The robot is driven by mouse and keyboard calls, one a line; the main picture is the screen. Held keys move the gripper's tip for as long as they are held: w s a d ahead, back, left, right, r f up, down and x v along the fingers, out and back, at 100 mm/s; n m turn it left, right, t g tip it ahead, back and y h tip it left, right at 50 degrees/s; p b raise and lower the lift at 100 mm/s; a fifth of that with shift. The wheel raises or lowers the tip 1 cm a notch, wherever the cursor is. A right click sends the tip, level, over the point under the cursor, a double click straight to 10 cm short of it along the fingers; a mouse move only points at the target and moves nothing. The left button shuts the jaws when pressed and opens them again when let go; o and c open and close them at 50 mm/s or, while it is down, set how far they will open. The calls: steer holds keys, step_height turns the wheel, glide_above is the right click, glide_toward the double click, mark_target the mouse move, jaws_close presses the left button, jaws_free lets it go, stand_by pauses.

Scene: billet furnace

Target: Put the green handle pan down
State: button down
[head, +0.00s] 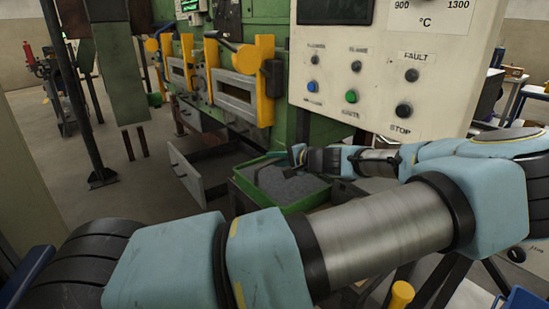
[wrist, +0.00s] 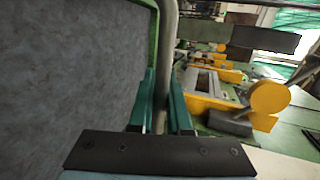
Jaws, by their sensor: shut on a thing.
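The green handle pan (head: 306,203) is a green-rimmed tray with a flat grey inside. It is in the middle of the head view, in front of the green machine. In the wrist view its grey inside (wrist: 70,75) fills the left side, edged by a green rim. My gripper (head: 297,156) is at the pan's far edge. In the wrist view my gripper's teal fingers (wrist: 163,105) are shut around a pale metal bar (wrist: 166,50) beside the pan's rim. What lies under the pan is hidden by my arm.
An open grey drawer (head: 186,177) juts out low to the left of the pan. Yellow-framed furnace doors (head: 238,95) are behind it. A white control panel (head: 385,75) stands above right. A black post (head: 72,90) is at left, with bare floor between.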

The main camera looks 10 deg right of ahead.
steer(key=shift+f, duration=0.1)
steer(key=shift+f, duration=0.15)
steer(key=c, duration=0.9)
jaws_free()
steer(key=shift+o, duration=0.2)
steer(key=shift+r, duration=0.2)
steer(key=b+v, duration=0.4)
steer(key=v, duration=0.8)
